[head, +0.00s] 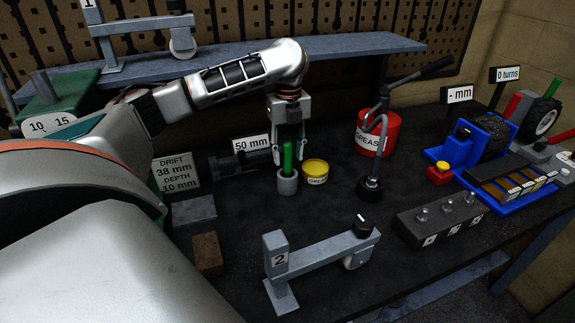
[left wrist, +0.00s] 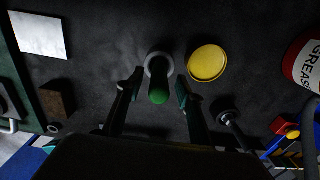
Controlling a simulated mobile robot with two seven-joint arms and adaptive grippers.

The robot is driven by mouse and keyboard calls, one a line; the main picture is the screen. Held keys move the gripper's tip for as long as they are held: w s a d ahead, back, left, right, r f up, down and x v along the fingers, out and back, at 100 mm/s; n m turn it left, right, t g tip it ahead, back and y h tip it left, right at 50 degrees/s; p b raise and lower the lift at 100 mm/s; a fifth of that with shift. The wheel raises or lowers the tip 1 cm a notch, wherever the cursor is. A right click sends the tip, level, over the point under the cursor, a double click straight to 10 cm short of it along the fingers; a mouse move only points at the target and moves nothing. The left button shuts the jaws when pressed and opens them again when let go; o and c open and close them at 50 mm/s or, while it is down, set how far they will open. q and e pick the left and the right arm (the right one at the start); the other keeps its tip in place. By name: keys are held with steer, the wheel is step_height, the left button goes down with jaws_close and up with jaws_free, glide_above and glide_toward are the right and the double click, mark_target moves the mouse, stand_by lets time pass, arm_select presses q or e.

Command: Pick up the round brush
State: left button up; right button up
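The round brush (head: 287,157) shows as an upright green handle standing in a grey cup (head: 287,184) on the dark bench. Whatever is below the handle is hidden in the cup. My left gripper (head: 289,153) points down over the cup, its fingers on either side of the handle. In the left wrist view, the rounded green handle end of the brush (left wrist: 158,96) lies between the open fingers (left wrist: 158,88), with a gap on each side. The cup rim (left wrist: 159,62) is just beyond. My right gripper is in neither view.
A yellow grease tin (head: 316,171) stands close right of the cup. A red grease tub (head: 377,132) and an oil can-like black tool (head: 370,188) are farther right. A grey stand marked 2 (head: 320,256) is in front. A 50 mm sign (head: 252,143) stands behind left.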

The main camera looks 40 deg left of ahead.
mark_target(287, 162)
arm_select(q)
steer(key=shift+a+f, duration=0.15)
steer(key=shift+f, duration=1.75)
jaws_close()
steer(key=shift+r, duration=0.1)
